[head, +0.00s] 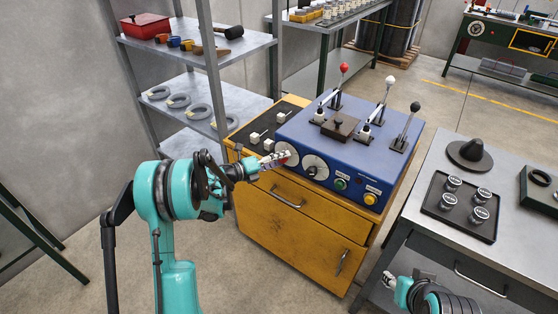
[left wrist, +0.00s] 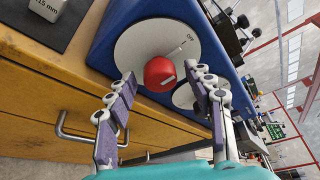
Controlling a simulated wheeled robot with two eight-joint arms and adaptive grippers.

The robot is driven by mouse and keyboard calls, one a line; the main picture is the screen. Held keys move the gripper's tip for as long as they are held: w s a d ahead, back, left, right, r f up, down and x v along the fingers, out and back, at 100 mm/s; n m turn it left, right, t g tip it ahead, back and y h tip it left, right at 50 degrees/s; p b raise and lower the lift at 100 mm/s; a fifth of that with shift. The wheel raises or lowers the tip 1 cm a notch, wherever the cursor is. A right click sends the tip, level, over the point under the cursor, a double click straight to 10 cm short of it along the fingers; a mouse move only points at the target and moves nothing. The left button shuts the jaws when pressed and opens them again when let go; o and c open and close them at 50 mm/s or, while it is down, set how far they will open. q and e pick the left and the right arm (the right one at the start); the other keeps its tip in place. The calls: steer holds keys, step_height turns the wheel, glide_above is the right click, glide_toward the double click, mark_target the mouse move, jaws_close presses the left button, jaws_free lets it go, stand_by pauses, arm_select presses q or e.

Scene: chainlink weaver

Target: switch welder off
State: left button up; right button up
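The welder (head: 345,140) is a blue box with levers, dials and buttons on a yellow cabinet. Its left dial (head: 286,154) is mostly behind my left gripper (head: 275,159). In the left wrist view the dial is a white disc (left wrist: 132,50) with a red round knob (left wrist: 159,74); a thin mark on the disc points up-right near the word OFF. My left gripper (left wrist: 158,80) is open, with a finger on each side of the knob; contact is unclear. My right gripper (head: 394,282) is low at the right, its fingers too small to judge.
A second white dial (head: 315,167), a green button (head: 340,183) and a yellow button (head: 370,198) sit to the right on the front. A drawer handle (left wrist: 75,136) lies below. A metal shelf (head: 200,95) stands behind left; a grey table (head: 480,215) stands right.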

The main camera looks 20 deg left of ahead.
arm_select(q)
steer(key=v, duration=1.2)
step_height(320, 180, up, 17)
steer(key=w+n+t+y, duration=0.35)
steer(key=n+t, duration=0.25)
steer(key=n, duration=0.2)
steer(key=s+a+r+n+t+y, duration=0.1)
steer(key=s+a+r+n+y, duration=0.1)
steer(key=s+r+n+y, duration=0.6)
steer(key=s+d+f+n+g, duration=0.6)
steer(key=s+f+n, duration=0.1)
steer(key=s+f, duration=0.4)
steer(key=s+d+f+n+g+h, duration=0.1)
steer(key=s+d+f+n+g, duration=0.5)
steer(key=s+f, duration=0.5)
steer(key=shift+s+d+f+n, duration=0.2)
steer(key=shift+s+d+n, duration=0.25)
steer(key=shift+d+n, duration=0.55)
